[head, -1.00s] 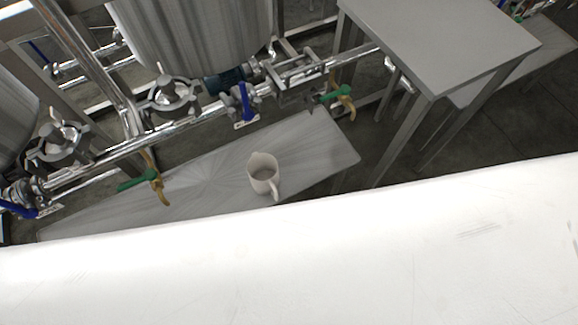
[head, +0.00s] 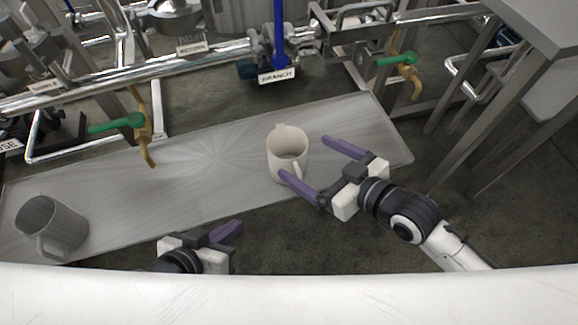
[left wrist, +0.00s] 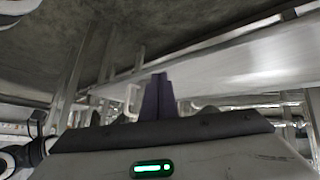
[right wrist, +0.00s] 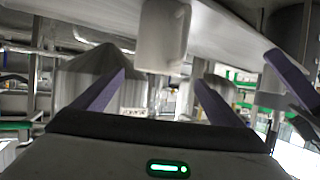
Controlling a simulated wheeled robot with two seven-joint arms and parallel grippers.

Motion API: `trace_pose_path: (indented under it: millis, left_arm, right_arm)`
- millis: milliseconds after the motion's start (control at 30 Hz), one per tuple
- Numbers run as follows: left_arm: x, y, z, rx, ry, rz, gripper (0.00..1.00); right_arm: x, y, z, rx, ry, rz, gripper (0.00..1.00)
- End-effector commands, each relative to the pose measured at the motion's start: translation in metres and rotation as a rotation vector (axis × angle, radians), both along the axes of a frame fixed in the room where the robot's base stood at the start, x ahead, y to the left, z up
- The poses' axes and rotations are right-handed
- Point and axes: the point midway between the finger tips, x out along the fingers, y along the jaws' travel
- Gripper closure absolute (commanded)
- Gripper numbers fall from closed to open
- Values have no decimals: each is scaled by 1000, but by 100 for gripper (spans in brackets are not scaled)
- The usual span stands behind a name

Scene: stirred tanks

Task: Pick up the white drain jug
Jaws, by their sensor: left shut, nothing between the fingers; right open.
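The white drain jug (head: 288,148) stands upright on the metal shelf, right of its middle. My open right gripper (head: 303,156) comes in from the right, with its purple fingers pointing at the jug. The near finger's tip overlaps the jug's lower edge in the head view; I cannot tell whether they touch. In the right wrist view the jug (right wrist: 163,38) shows beyond and between the fingers. My left gripper (head: 238,227) is shut and empty, left of the jug near the shelf's front edge. Its closed fingers also show in the left wrist view (left wrist: 158,98).
A grey jug (head: 58,226) stands at the shelf's left end. The metal shelf (head: 190,175) is clear between the jugs. Green-handled valves (head: 122,123) with brass spouts overhang its back, below steel pipes. A table (head: 545,25) stands at the right.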

Motion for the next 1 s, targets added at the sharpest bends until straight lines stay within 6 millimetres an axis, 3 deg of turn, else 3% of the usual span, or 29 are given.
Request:
trace_pose_path:
  millis: [600, 900, 1000]
  left_arm:
    - [4, -18, -17, 6, 63, -96, 100]
    - [4, -19, -14, 2, 64, -101, 100]
    - [4, -19, -14, 2, 64, -101, 100]
  right_arm:
    - [54, 43, -28, 1, -2, -2, 9]
    - [57, 46, -28, -2, 0, -1, 9]
    - [57, 46, -28, -2, 0, -1, 26]
